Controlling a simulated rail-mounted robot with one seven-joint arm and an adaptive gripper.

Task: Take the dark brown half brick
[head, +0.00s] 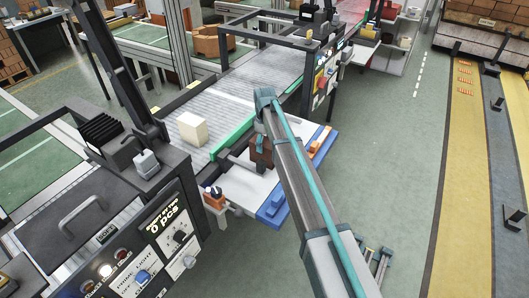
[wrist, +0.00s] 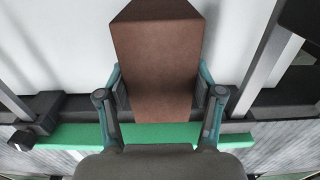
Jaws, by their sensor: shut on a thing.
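The dark brown half brick (wrist: 157,55) fills the upper middle of the wrist view, with its long face toward the camera. My gripper (wrist: 160,90) is shut on it, with one teal finger against each side. In the head view the brick (head: 261,152) shows beside the end of my arm, over the white side table (head: 243,190). My arm hides part of it and most of the gripper. I cannot tell whether its lower end touches the table.
A cream block (head: 191,129) sits on the roller conveyor (head: 230,98), left of the gripper. A green rail (head: 232,136) edges the conveyor beside the table. A blue piece (head: 273,206) is at the table's front edge. A control cabinet (head: 150,235) stands at lower left.

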